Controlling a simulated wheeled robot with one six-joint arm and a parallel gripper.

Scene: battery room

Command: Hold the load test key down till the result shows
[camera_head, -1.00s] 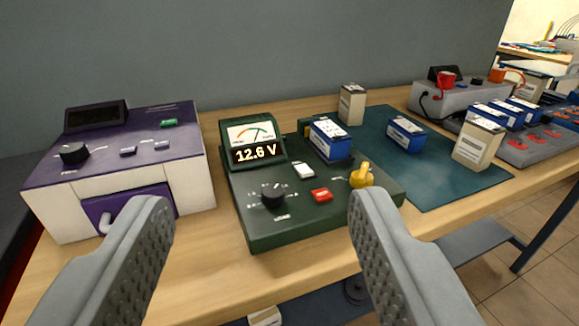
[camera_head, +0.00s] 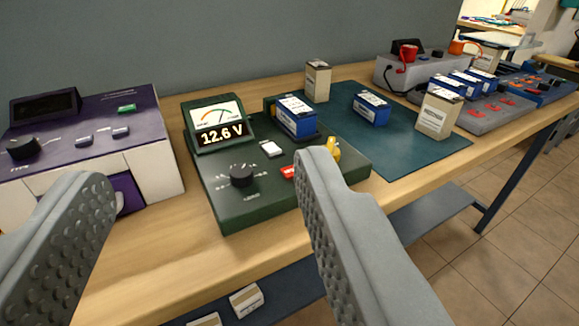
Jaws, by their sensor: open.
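The dark green battery tester (camera_head: 222,195) stands on the wooden bench in the middle of the view. Its tilted display (camera_head: 222,133) reads 12.6 V under a coloured dial. On its top are a white key (camera_head: 271,149), a red key (camera_head: 288,172), a black knob (camera_head: 242,176) and a yellow lever (camera_head: 333,149). The key labels are too small to read. A blue battery (camera_head: 297,119) sits at the tester's back right. My gripper (camera_head: 205,190) is open and empty, its fingers in front of the tester, touching nothing.
A purple and white machine (camera_head: 150,165) stands at left. A teal mat (camera_head: 410,142) with another blue battery (camera_head: 371,105) and beige boxes (camera_head: 438,113) lies to the right. A grey charger (camera_head: 412,72) and battery racks stand farther right. Bare bench (camera_head: 150,255) lies in front.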

